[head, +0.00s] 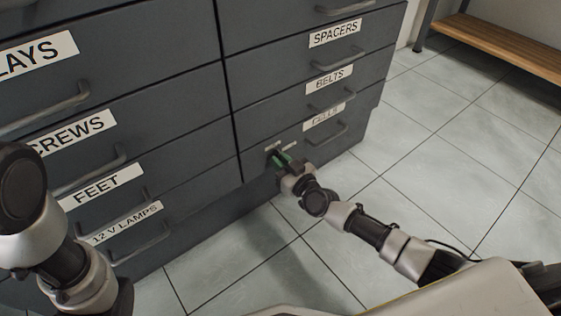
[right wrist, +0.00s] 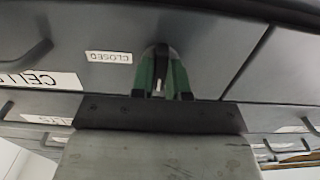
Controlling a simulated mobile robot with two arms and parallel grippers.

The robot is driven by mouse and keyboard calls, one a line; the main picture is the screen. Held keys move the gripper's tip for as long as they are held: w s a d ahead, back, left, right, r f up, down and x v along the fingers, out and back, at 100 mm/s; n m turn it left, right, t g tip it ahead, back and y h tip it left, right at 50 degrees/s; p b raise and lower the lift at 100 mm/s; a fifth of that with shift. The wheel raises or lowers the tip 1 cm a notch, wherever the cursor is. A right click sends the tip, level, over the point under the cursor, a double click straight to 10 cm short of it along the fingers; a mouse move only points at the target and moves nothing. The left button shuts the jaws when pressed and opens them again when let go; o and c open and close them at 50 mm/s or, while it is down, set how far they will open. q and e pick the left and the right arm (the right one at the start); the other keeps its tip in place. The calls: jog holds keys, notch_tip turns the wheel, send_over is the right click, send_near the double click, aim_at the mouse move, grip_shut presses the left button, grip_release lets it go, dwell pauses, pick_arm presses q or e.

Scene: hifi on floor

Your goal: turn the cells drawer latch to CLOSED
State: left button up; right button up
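The cells drawer (head: 335,138) is the lowest of the right column in the head view and looks closed. Its latch sits at the drawer's left end, mostly hidden by my right gripper (head: 281,158). In the right wrist view, which shows the labels upside down, the green fingers of the right gripper (right wrist: 161,72) stand on both sides of the dark latch (right wrist: 161,50) and appear shut on it. A pale mark shows between the fingers. The CLOSED label (right wrist: 109,57) lies left of the latch there. My left gripper is not in view; only my left arm shows.
The grey cabinet has other drawers with bar handles, such as the BELTS drawer (head: 300,98) above and the FEET drawer (head: 150,180) to the left. Tiled floor (head: 430,170) is clear to the right. A wooden bench (head: 500,45) stands at the far right.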

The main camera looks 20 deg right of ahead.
grip_shut()
jog(key=shift+m, duration=0.3)
jog(key=shift+m+b, duration=1.1)
jog(key=shift+m, duration=7.5)
jog(key=o, duration=0.5)
grip_release()
